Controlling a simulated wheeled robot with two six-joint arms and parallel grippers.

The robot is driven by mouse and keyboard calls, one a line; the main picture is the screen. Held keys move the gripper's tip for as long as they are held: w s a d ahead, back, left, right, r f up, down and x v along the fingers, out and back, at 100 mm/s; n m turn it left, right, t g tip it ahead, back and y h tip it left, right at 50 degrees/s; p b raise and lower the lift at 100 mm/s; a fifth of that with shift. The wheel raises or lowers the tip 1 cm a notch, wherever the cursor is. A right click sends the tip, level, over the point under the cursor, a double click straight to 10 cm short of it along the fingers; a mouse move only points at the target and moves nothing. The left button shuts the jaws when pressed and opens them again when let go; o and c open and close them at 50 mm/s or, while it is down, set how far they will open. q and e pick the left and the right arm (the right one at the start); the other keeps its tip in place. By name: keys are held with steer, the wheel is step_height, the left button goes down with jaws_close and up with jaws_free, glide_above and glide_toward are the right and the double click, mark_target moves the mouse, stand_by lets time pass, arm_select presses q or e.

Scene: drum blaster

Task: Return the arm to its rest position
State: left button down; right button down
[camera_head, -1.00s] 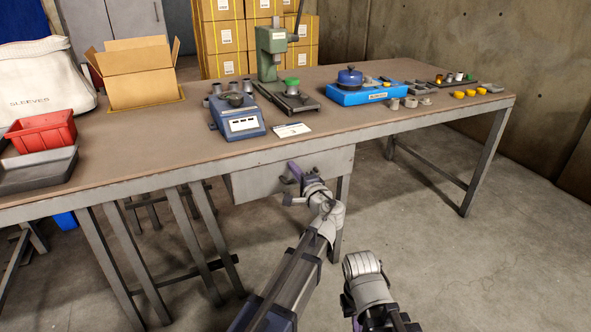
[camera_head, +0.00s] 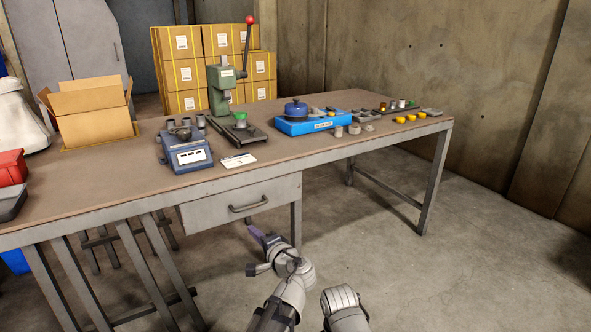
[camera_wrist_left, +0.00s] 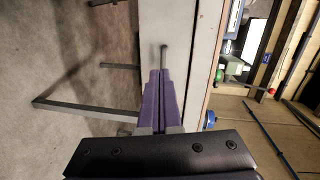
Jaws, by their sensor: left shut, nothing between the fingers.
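My left arm reaches up from the bottom middle of the head view. Its gripper (camera_head: 256,234) has purple fingers and is below and in front of the table's grey drawer (camera_head: 243,203), apart from the drawer handle in that view. In the left wrist view the purple fingers (camera_wrist_left: 158,92) lie together with nothing between them. They point toward the drawer's pale front, with the handle (camera_wrist_left: 164,54) just beyond their tips. My right arm (camera_head: 343,308) shows only as a grey link at the bottom edge. Its gripper is not visible.
The workbench (camera_head: 300,160) holds a blue scale (camera_head: 187,152), a green lever press (camera_head: 222,88), a blue tray (camera_head: 312,126) and several small parts. An open cardboard box (camera_head: 95,120) stands at the left. The floor (camera_head: 400,270) right of my arms is clear.

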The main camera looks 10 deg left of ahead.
arm_select(q)
steer(key=s+d+f+n+g+h+p, duration=0.2)
steer(key=s+d+f+n+g+h, duration=0.2)
steer(key=s+f+g, duration=0.6)
steer(key=s+d+f+g+h+p, duration=0.1)
steer(key=s+d+f+h, duration=0.2)
steer(key=s, duration=0.4)
steer(key=s+d+f+g+h+p, duration=0.1)
steer(key=s+d+g+h, duration=0.1)
steer(key=s+d, duration=0.45)
step_height(320, 180, up, 37)
steer(key=p, duration=3.7)
steer(key=shift+a+n+t, duration=0.3)
steer(key=shift+a+n, duration=0.1)
